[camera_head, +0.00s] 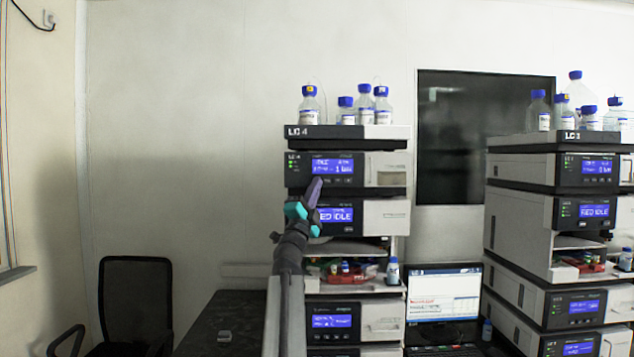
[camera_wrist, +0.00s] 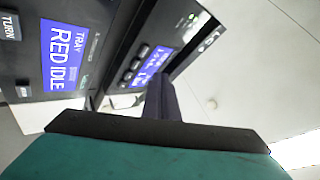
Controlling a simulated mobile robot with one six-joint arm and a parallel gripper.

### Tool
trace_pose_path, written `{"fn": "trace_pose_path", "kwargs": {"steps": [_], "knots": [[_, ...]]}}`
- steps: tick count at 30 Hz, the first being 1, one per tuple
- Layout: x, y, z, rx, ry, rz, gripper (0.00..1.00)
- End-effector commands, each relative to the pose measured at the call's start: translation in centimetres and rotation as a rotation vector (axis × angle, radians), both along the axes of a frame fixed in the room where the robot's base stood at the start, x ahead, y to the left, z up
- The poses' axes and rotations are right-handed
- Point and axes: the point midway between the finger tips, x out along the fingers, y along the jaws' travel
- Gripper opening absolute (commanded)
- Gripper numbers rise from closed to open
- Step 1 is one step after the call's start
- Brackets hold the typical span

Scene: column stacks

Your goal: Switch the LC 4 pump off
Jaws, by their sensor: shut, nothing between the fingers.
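The LC 4 stack stands at the centre of the head view, its top tray labelled LC 4 (camera_head: 330,131). Below it is the pump module (camera_head: 295,177) with a lit blue screen (camera_head: 333,167), small green lights at its left and a row of small buttons under the screen. Its small text is hard to read. My gripper (camera_head: 316,184) is shut and empty, its tip in front of the pump's lower panel, overlapping the buttons. In the wrist view the dark fingers (camera_wrist: 160,95) point at the panel, near the screen (camera_wrist: 155,66) and round buttons (camera_wrist: 130,70). Contact cannot be told.
The module below reads RED IDLE (camera_wrist: 65,58). Blue-capped bottles (camera_head: 364,105) stand on top. A small bottle (camera_head: 393,270) stands at an open shelf lower down. A chair (camera_head: 136,300) is at left.

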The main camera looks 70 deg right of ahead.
Motion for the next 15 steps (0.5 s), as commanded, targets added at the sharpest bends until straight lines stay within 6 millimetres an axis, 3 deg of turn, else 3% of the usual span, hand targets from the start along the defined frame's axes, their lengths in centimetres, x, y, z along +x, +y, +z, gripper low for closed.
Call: {"fn": "trace_pose_path", "kwargs": {"steps": [7, 15], "knots": [[-0.6, 1.6, 0.0, 0.000, -0.001, 0.001, 0.00], [-0.7, 1.9, 0.0, 0.000, -0.001, 0.001, 0.00]]}}
